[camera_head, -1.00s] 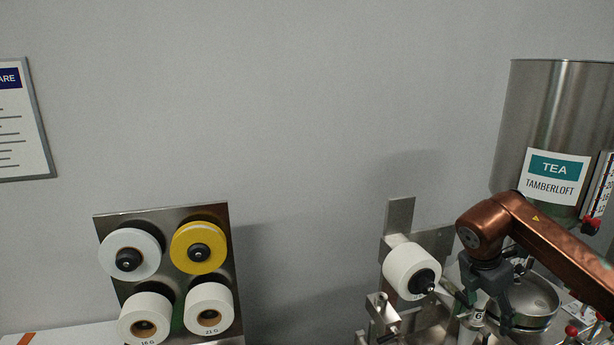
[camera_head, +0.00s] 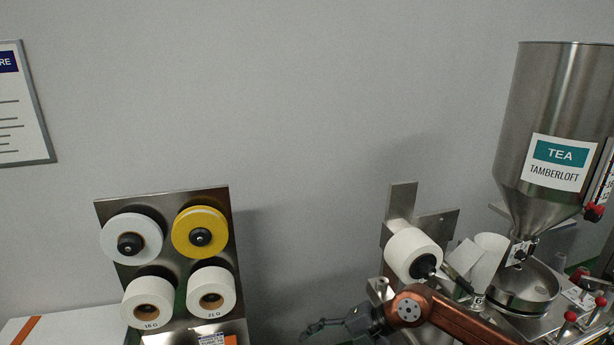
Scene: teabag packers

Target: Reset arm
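My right arm comes in from the lower right, copper-coloured. Its dark grey gripper (camera_head: 322,328) points left at the bottom edge, in front of the bare wall between the roll panel and the tea machine. One finger shows thin and bent, the other is not clear, so I cannot tell whether it is open. I see nothing held in it. My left arm and gripper are out of view.
A metal panel (camera_head: 170,270) at left carries white rolls and a yellow roll (camera_head: 200,232). At right stand a steel tea hopper (camera_head: 555,105), a white roll (camera_head: 412,253) on a spindle and a round pan (camera_head: 522,290). The wall between is clear.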

